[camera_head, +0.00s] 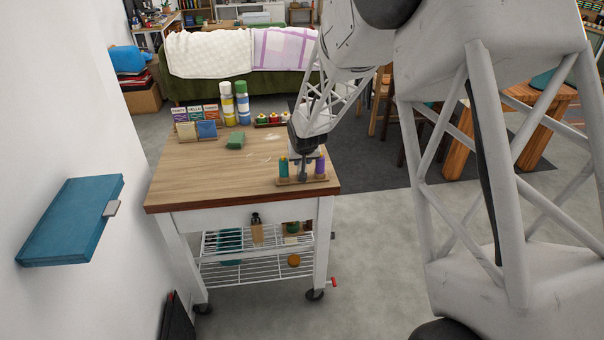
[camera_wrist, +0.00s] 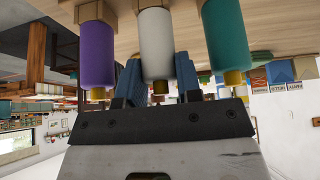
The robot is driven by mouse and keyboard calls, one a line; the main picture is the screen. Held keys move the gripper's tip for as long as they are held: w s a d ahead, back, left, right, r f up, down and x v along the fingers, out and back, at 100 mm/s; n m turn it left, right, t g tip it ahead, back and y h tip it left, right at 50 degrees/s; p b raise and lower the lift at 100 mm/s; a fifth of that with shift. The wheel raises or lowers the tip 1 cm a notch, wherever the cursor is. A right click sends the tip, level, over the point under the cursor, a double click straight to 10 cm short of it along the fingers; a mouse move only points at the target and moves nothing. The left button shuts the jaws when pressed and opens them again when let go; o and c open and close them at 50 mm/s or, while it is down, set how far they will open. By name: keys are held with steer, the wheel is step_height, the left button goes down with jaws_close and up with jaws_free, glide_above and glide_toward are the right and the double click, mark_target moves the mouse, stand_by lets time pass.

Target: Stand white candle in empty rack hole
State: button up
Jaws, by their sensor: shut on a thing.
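My gripper (camera_head: 304,166) points down over the small wooden rack (camera_head: 318,181) at the cart top's front right corner. In the wrist view, its blue fingers (camera_wrist: 158,66) are shut on the white candle (camera_wrist: 155,42). The candle is lined up between a purple candle (camera_wrist: 96,52) and a teal candle (camera_wrist: 224,35). The head view shows the teal candle (camera_head: 283,168) left of my gripper and the purple candle (camera_head: 320,166) right of it. The white candle's base is close to the rack; I cannot tell whether it is seated in the hole.
On the cart top (camera_head: 200,185) are a green block (camera_head: 235,141), upright cards (camera_head: 207,130), tall bottles (camera_head: 242,104) and another small rack (camera_head: 270,122). The front left of the top is clear. A wire shelf (camera_head: 250,263) with items is below. A teal wall box (camera_head: 70,222) is at left.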

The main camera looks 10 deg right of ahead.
stand_by(0.3)
steer(key=o, duration=1)
steer(key=shift+v, duration=3.9)
